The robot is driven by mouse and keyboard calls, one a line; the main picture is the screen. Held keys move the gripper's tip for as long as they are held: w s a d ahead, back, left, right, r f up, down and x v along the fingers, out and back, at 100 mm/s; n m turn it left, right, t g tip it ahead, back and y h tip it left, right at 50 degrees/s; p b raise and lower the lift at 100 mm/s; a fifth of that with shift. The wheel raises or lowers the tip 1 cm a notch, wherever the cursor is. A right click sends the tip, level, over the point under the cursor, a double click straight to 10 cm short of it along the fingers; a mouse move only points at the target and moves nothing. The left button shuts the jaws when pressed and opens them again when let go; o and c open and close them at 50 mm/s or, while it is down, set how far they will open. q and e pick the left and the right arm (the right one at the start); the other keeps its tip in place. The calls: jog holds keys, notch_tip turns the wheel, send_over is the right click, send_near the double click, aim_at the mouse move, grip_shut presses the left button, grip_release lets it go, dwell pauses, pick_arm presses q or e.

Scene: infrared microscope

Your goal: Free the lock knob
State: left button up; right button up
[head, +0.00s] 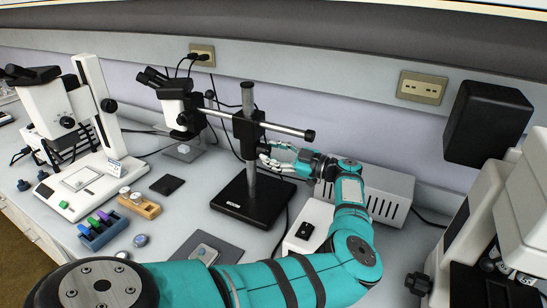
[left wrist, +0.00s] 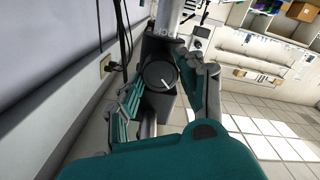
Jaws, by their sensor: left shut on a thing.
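The lock knob (left wrist: 160,74) is a dark round knob with a short white mark on its face, seen in the left wrist view. It sits on the black clamp block of the boom stand. In the head view the clamp block (head: 247,130) is on the metal post (head: 247,98). My left gripper (head: 268,154) reaches the block from the right. Its fingers lie on both sides of the knob in the left wrist view (left wrist: 160,88), and it is shut on it. The fingers mostly hide the knob in the head view. My right gripper is not in view.
The stand's black base (head: 245,203) rests on the bench. The stereo microscope (head: 180,105) hangs at left of the post, with the horizontal boom (head: 288,129) passing just above my gripper. A grey vented box (head: 385,192) is behind my forearm. A white microscope (head: 85,125) stands further left.

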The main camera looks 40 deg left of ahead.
pick_arm(q)
jog(key=o, duration=1.2)
jog(key=shift+d, duration=0.15)
jog(key=v, duration=1.2)
